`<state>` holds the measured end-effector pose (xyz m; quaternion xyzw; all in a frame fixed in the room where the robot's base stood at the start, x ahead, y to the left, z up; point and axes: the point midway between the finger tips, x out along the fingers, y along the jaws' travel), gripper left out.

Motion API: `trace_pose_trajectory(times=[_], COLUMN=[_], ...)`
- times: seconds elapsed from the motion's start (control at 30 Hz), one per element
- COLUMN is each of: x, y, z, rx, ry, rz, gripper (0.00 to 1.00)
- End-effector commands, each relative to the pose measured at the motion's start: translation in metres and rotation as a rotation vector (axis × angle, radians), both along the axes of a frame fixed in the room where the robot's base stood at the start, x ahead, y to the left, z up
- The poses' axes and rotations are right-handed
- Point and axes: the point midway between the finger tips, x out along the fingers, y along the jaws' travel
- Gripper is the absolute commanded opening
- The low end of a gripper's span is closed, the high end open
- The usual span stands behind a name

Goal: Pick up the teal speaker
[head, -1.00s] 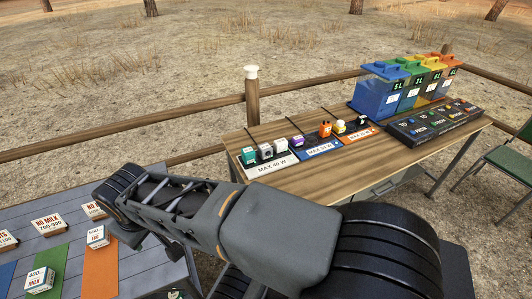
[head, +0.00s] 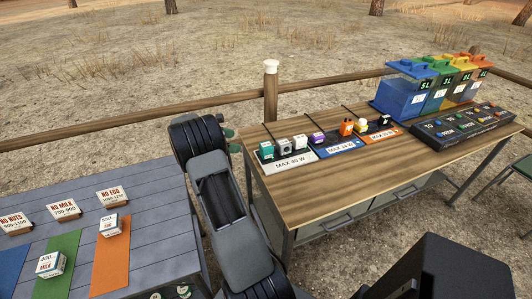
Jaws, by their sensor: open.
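A small teal block (head: 266,151), which looks like the teal speaker, stands at the left end of the tray marked MAX 40 W (head: 297,164) on the wooden table. Grey and white devices stand just right of it. My gripper (head: 230,138) shows only in part, past the far end of my arm, just left of the teal block and apart from it. It is open, and most of it is hidden by the wrist. I see nothing held in it.
More small devices stand on the trays marked in blue (head: 342,147) and orange (head: 381,135). Colored lidded bins (head: 405,98) and a black labeled panel (head: 465,128) fill the table's right. A grey slatted table (head: 150,190) with cartons is at left. A fence (head: 130,121) runs behind.

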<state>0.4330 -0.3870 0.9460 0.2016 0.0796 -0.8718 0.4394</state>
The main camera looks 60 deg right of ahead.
Motion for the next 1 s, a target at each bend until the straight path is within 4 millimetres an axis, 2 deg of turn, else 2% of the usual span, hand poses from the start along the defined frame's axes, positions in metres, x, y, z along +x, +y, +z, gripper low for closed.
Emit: trace_pose_trajectory(times=[0.13,0.5,1.0], x=[-0.006,-0.040,-0.056], y=[-0.018,-0.065,-0.087], z=[-0.011,-0.036,-0.050], rx=[-0.010,-0.009,-0.010], ry=[0.052,0.059,0.057], rz=[0.004,0.006,0.005], gripper=[0.85,0.85,0.85])
